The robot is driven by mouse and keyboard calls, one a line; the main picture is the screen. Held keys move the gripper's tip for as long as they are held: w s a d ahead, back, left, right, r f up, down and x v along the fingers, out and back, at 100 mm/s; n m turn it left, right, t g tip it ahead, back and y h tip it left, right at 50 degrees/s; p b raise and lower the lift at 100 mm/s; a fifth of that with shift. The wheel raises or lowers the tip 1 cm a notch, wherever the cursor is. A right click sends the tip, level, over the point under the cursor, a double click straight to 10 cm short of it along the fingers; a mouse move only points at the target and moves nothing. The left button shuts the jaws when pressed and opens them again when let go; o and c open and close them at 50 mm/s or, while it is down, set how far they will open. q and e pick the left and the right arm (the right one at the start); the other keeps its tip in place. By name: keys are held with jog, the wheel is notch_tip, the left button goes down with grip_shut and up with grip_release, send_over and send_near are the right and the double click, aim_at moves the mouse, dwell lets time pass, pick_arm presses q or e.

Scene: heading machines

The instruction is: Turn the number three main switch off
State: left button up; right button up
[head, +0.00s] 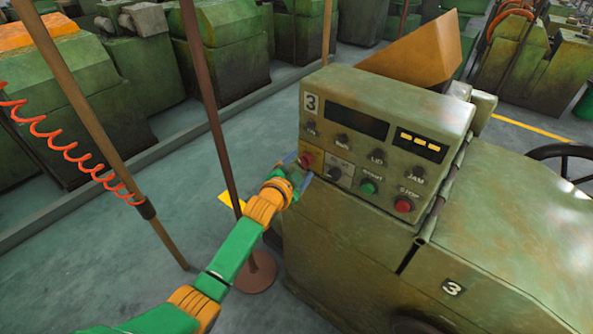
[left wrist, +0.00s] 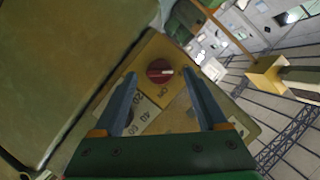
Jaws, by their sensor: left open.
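The number three machine has a control panel (head: 375,165) marked with a "3" plate (head: 311,103). The main switch, a red rotary knob (head: 306,160) on a yellow plate, is at the panel's lower left. My right gripper is out of view.
Beside the knob are a black selector (head: 334,174), a green button (head: 368,187) and a red stop button (head: 403,204). A brown post (head: 222,120) and another pole with a red coiled hose (head: 70,150) stand left of the machine, near my arm.

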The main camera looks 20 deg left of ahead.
pick_arm(q)
jog(key=v, duration=0.6)
jog(key=shift+s, duration=0.15)
